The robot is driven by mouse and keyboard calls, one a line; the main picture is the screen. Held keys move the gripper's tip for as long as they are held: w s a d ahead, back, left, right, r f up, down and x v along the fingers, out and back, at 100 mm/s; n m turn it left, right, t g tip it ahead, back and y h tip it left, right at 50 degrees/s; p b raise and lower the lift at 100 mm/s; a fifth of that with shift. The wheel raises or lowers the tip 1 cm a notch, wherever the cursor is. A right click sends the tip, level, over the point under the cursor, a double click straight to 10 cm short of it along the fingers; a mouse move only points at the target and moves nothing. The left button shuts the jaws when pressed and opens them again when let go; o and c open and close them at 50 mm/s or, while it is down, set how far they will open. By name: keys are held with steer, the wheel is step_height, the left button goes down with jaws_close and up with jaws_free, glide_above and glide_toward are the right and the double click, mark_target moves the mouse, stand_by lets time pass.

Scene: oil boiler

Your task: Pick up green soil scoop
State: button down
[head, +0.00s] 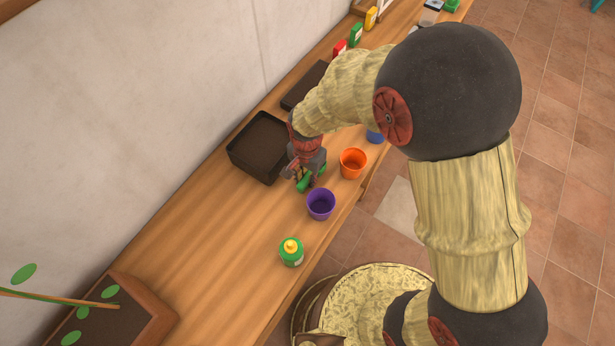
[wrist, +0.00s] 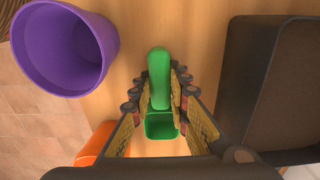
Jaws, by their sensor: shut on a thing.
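The green soil scoop (wrist: 159,75) lies in the middle of the wrist view, its rounded handle pointing up and its hollow square end (wrist: 161,126) nearer the camera. My gripper (wrist: 161,88) is shut on the scoop, with one finger on each side of it. In the head view my gripper (head: 303,176) is low over the wooden table, between the dark tray and the purple pot. Green parts of the scoop (head: 304,185) show there beside the fingers; the rest is hidden. I cannot tell whether the scoop touches the table.
A purple pot (head: 321,204) and an orange pot (head: 353,163) stand close by. A dark soil tray (head: 237,153) is on the other side. A green bottle with a yellow top (head: 291,252) stands nearer.

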mark_target(306, 178)
steer(key=shift+r, duration=0.55)
steer(key=shift+s+a+r+p, duration=0.15)
steer(key=shift+r+p, duration=0.4)
steer(key=shift+r, duration=0.65)
steer(key=s+a+r+p, duration=0.2)
steer(key=s+r, duration=0.7)
steer(key=s, duration=0.4)
steer(key=shift+s+p, duration=0.3)
steer(key=shift+p, duration=0.1)
steer(key=shift+a+r, duration=0.1)
